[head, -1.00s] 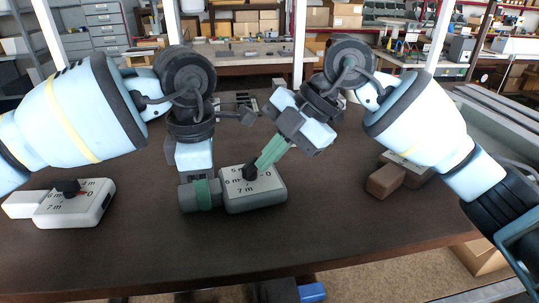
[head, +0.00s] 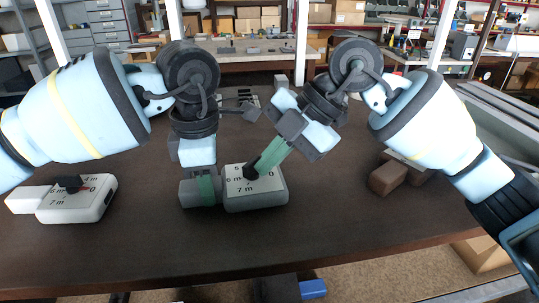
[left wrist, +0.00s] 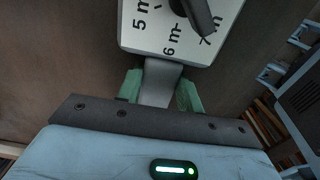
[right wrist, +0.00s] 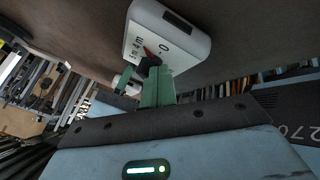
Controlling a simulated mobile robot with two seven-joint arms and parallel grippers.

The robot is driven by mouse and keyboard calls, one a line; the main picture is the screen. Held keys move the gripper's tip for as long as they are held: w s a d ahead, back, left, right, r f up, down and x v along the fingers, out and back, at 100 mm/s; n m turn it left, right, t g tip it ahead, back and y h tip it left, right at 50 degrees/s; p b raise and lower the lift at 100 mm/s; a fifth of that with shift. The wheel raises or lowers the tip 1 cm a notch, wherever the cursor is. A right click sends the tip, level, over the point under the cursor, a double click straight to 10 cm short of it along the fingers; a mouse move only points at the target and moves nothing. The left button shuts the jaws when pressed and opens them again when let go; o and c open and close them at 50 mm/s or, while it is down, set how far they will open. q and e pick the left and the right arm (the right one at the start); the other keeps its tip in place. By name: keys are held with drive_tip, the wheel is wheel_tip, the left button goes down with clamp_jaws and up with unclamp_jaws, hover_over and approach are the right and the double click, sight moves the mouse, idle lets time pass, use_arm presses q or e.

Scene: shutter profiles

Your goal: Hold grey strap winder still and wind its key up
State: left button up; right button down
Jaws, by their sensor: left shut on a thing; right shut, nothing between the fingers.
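The grey strap winder (head: 258,198) lies flat on the table with its dial up, marked 5 m, 6 m, 7 m and 0. My left gripper (head: 204,190) is shut on the grey block at the winder's left end; the left wrist view shows its green fingers (left wrist: 160,90) on either side of that block. The black key (head: 249,172) stands on the dial; in the left wrist view its arm (left wrist: 198,14) points toward 7 m. My right gripper (head: 256,165) is shut and empty, its tips at the key, which they partly hide. I cannot tell whether they touch it.
A white winder (head: 75,200) with a black key lies at the left. A slotted grey item (head: 236,98) lies behind my grippers. The front of the table is clear.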

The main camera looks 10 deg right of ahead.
drive_tip(key=d, duration=0.1)
drive_tip(key=s+d, duration=0.1)
drive_tip(key=s+d+r, duration=0.1)
drive_tip(key=d, duration=0.1)
drive_tip(key=shift+r, duration=0.1)
drive_tip(key=v, duration=0.8)
drive_tip(key=shift+r, duration=0.2)
drive_tip(key=c, duration=2.1)
unclamp_jaws()
drive_tip(key=shift+d, duration=0.2)
drive_tip(key=o, duration=0.5)
drive_tip(key=shift+a+f, duration=0.15)
drive_tip(key=shift+a, duration=0.05)
drive_tip(key=shift+o, duration=0.4)
drive_tip(key=shift+s+a+f+g, duration=0.15)
drive_tip(key=shift+a+f+g, duration=0.15)
drive_tip(key=shift+g, duration=0.1)
drive_tip(key=w+f+m+g+y, duration=0.2)
drive_tip(key=w+f+m+y, duration=0.1)
drive_tip(key=w+m+y, duration=0.3)
drive_tip(key=shift+a, duration=0.2)
drive_tip(key=shift+a+f, duration=0.1)
drive_tip(key=shift+f, duration=0.1)
